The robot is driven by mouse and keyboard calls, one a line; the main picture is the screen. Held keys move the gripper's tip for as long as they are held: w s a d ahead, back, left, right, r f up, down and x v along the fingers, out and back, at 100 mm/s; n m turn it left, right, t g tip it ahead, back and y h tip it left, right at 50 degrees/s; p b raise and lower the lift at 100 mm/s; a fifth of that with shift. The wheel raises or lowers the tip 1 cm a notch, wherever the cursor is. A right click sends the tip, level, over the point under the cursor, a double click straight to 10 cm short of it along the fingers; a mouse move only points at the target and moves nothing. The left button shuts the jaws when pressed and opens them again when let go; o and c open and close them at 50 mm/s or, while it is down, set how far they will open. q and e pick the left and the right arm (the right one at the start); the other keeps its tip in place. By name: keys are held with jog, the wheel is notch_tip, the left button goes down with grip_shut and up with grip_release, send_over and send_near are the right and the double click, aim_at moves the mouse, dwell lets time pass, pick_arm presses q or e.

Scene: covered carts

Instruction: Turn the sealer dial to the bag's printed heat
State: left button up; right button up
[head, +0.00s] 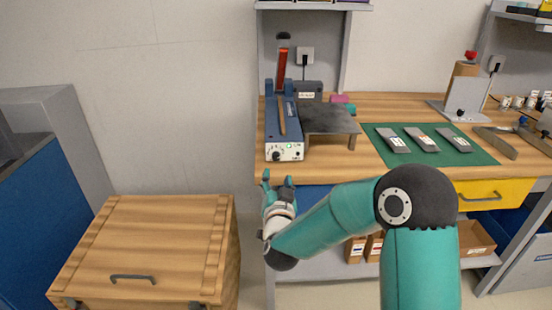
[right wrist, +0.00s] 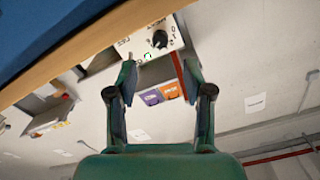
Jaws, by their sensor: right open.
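The heat sealer (head: 270,125) is blue with a pale front panel and stands on the wooden bench with its red-tipped arm raised. Its black dial (head: 276,156) is at the lower left of the panel; it also shows in the right wrist view (right wrist: 160,38). The setting is too small to read. Three grey bags (head: 422,139) with small labels lie on a green mat; their print is unreadable. My right gripper (head: 278,178) is open and empty, just in front of the bench edge below the dial. In the right wrist view the dial appears beyond the fingertips (right wrist: 160,68). My left gripper is not in view.
A dark metal plate stand (head: 330,121) is right of the sealer. The bench's front edge (head: 330,172) lies close to my right gripper. A wooden chest (head: 150,235) stands at lower left. A grey stand with a red knob (head: 466,85) is at the back right.

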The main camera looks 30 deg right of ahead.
aim_at(276, 159)
jog(key=p+x, duration=0.1)
jog(key=x, duration=0.8)
jog(key=shift+w, duration=0.15)
jog(key=shift+c, duration=0.3)
